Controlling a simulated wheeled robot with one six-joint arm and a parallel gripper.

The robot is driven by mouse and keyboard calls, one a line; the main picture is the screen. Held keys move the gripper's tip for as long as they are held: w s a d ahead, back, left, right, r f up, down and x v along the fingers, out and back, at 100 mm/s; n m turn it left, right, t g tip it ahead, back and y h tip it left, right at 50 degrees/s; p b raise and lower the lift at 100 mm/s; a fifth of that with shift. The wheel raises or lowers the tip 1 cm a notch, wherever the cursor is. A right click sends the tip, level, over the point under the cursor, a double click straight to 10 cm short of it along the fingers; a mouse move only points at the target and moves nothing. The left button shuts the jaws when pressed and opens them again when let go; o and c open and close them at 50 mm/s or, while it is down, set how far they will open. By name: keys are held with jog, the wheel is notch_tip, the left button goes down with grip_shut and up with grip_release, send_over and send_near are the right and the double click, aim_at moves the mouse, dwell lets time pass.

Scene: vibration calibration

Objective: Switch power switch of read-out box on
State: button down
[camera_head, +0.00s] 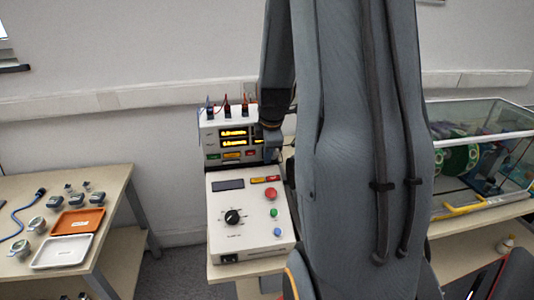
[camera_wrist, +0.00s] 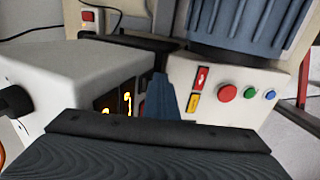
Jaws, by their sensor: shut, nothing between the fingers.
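The read-out box (camera_head: 222,124) is a white case with two rows of lit yellow digits and green, yellow and red panels below them. Its right front is partly hidden by my arm. In the wrist view the white box with lit digits (camera_wrist: 78,78) is at the left. My gripper (camera_head: 272,154) is shut and empty, by the right side of the read-out box's front. In the wrist view its blue-grey fingers (camera_wrist: 161,95) stand between the two boxes. I cannot tell whether they touch anything. I cannot make out which part is the power switch or its position.
A control box (camera_head: 251,238) with a dial, red, green and blue buttons stands in front. At left a table (camera_head: 105,262) holds trays and small parts. At right is a glass-walled case (camera_head: 500,118). Leads stand on top of the read-out box.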

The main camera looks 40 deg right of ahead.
jog(key=shift+r, duration=0.15)
jog(key=shift+r+p, duration=0.7)
jog(key=shift+p, duration=0.05)
jog(key=s, duration=0.1)
jog(key=s+a+p, duration=0.1)
jog(key=s+a, duration=0.1)
jog(key=shift+s+a+f, duration=0.1)
jog(key=shift+s+f, duration=0.1)
jog(key=shift+f, duration=0.1)
jog(key=shift+s+d+r+b, duration=0.25)
jog(key=shift+s+r+b, duration=0.1)
jog(key=shift+s+r, duration=0.55)
jog(key=s+a+r+b, duration=0.1)
jog(key=s+a+r, duration=0.1)
jog(key=r, duration=0.4)
jog(key=shift+s+a+r, duration=0.2)
jog(key=shift+s, duration=0.4)
